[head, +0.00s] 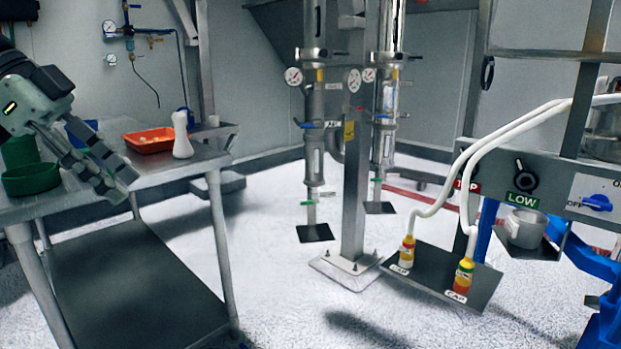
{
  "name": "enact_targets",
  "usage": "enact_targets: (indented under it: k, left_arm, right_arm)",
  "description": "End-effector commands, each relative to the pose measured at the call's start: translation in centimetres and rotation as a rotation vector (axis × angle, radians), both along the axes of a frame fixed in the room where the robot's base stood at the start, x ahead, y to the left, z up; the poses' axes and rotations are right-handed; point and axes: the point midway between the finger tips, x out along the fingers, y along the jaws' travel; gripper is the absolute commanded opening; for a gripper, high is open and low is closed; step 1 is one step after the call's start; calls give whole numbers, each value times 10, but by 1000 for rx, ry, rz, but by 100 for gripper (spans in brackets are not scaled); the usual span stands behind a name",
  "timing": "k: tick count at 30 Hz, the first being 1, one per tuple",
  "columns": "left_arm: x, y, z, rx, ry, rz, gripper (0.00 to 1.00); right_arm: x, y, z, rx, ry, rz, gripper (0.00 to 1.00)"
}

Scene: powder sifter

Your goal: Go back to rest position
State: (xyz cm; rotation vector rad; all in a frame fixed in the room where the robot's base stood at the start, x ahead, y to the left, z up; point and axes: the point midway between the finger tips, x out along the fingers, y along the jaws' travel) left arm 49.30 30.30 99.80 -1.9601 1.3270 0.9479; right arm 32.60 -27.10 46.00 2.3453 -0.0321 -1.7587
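My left gripper (118,182) comes in from the left and points down to the right, in front of the metal side table (180,170). Nothing is seen held in it. Its fingers are seen at a slant, and I cannot make out a clear gap between them. My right gripper is not seen in the head view.
The side table holds an orange tray (150,139), a white bottle-like piece (182,138) and a green round container (30,180). Steel columns with gauges (293,77) stand mid-view. At right are a control panel (540,180), a metal cup (526,228) and two hose-fed bottles (464,277).

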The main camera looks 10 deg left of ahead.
Motion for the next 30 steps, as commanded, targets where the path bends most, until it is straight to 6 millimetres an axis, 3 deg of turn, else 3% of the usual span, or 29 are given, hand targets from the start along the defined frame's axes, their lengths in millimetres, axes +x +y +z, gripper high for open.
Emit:
enact_targets:
  k: [5, 10, 14, 16, 19, 23, 26, 30]
  left_arm:
    - [52, -4, -29, -316, -293, 15, 39]
    - [103, 28, -68, -516, -622, 239, 39]
    - [122, 71, -125, -522, -785, 518, 39]
    - [122, 94, -168, -474, -821, 686, 39]
    - [108, 119, -239, -360, -801, 907, 39]
    - [71, 128, -330, -184, -678, 1112, 39]
    - [32, 118, -395, -51, -534, 1210, 39]
    - [-32, 83, -473, 111, -285, 1268, 39]
  right_arm:
    - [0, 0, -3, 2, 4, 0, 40]
    - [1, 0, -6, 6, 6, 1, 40]
    - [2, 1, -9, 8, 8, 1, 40]
    - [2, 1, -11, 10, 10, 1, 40]
    - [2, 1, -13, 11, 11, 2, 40]
    - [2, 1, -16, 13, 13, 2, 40]
    - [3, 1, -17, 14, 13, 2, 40]
    - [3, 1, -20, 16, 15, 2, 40]
